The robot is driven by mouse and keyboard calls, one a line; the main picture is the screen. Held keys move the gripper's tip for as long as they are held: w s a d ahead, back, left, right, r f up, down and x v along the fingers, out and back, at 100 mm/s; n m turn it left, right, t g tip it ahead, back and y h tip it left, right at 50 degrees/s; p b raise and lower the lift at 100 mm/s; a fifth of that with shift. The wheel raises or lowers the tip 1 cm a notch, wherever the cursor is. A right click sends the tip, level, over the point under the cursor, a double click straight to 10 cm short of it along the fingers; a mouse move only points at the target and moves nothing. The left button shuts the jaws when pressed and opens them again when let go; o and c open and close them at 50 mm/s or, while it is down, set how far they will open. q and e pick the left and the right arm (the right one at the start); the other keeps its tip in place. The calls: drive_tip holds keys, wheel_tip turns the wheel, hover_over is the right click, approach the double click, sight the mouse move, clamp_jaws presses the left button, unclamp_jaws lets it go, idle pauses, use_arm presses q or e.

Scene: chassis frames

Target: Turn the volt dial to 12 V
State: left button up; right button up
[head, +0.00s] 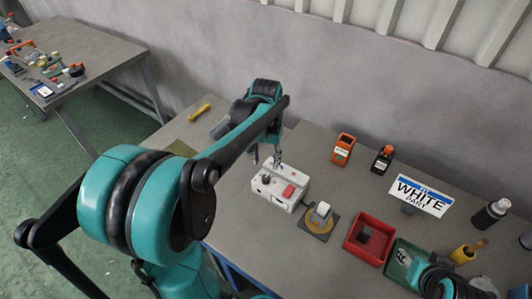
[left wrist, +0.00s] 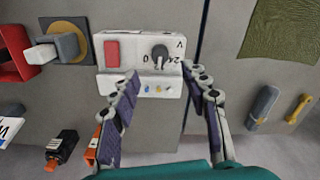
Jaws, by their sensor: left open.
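A white power box (head: 273,193) stands on the grey table, with a red switch (head: 289,190) and a black volt dial (head: 267,179) on top. In the left wrist view the dial (left wrist: 160,53) sits beside the red switch (left wrist: 112,53), with the marks 0, 24 and V around it. A pale pointer mark on the dial faces the gripper side, between 0 and 24; its exact reading is too small to tell. My left gripper (left wrist: 163,78) is open and empty, its fingers spread just short of the dial, apart from it.
A grey block on a pad (head: 319,217), a red tray (head: 352,246) and a green tray (head: 393,270) stand right of the box. Orange devices (head: 343,149) and a sign (head: 420,196) stand behind. A yellow tool (head: 199,112) lies at the back left.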

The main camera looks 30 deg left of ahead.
use_arm(q)
drive_tip(key=shift+r, duration=1.7)
drive_tip(key=s+d+f+m+t+b, duration=0.2)
drive_tip(key=s+d+f+t, duration=0.1)
drive_tip(key=s+d+t, duration=0.4)
drive_tip(key=s+d, duration=0.3)
drive_tip(key=s, duration=0.1)
drive_tip(key=shift+d+f, duration=0.15)
drive_tip(key=shift+d, duration=0.1)
